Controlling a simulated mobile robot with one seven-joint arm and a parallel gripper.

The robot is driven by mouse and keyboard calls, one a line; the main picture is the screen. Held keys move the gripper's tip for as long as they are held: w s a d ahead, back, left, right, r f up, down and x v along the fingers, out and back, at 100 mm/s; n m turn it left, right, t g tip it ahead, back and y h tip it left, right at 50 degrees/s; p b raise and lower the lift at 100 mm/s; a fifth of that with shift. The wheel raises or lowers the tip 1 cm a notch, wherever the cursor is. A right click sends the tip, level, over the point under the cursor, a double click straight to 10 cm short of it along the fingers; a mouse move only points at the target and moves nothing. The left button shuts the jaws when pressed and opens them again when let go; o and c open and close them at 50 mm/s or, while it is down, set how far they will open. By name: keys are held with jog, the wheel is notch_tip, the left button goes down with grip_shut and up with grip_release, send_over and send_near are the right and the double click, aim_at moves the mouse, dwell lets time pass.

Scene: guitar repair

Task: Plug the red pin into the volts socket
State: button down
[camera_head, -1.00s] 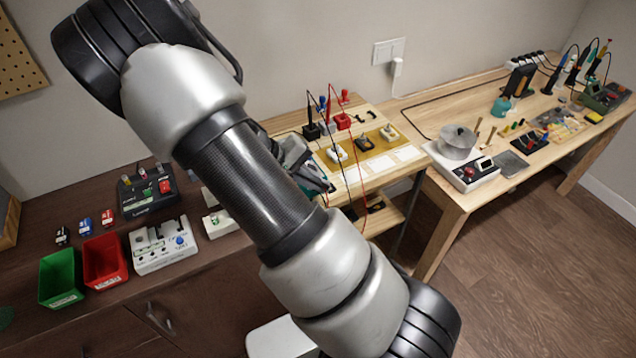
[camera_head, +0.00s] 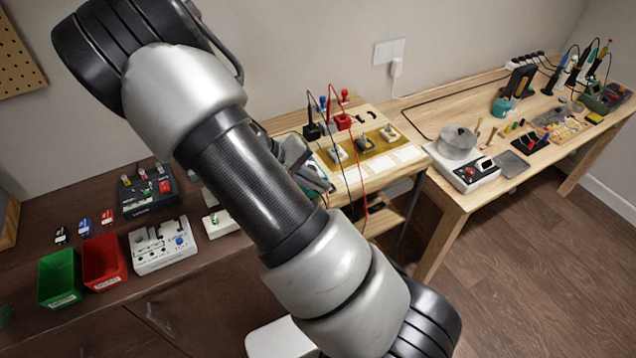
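A red block (camera_head: 343,121) and a black block (camera_head: 312,131) with thin leads stand at the back of the light wooden bench (camera_head: 371,186). A red lead (camera_head: 357,150) hangs from there over the bench's front edge. I cannot make out which part is the red pin, nor the volts socket. My arm crosses the middle of the picture and hides much of the bench's left end. Grey and dark parts (camera_head: 304,168) show just past the arm, possibly my gripper. Its fingers and anything in them are not clear.
A white scale-like unit with a pot (camera_head: 457,142) stands at right.

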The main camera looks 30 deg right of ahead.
jog(key=shift+f+b, duration=0.45)
jog(key=shift+b, duration=0.1)
dwell(1.5)
jog(key=shift+r, duration=0.4)
dwell(0.9)
jog(key=c, duration=2.4)
grip_release()
jog(key=shift+o, duration=0.2)
jog(key=shift+r, duration=0.1)
jog(key=shift+r+p, duration=1.2)
jog(key=shift+r, duration=0.25)
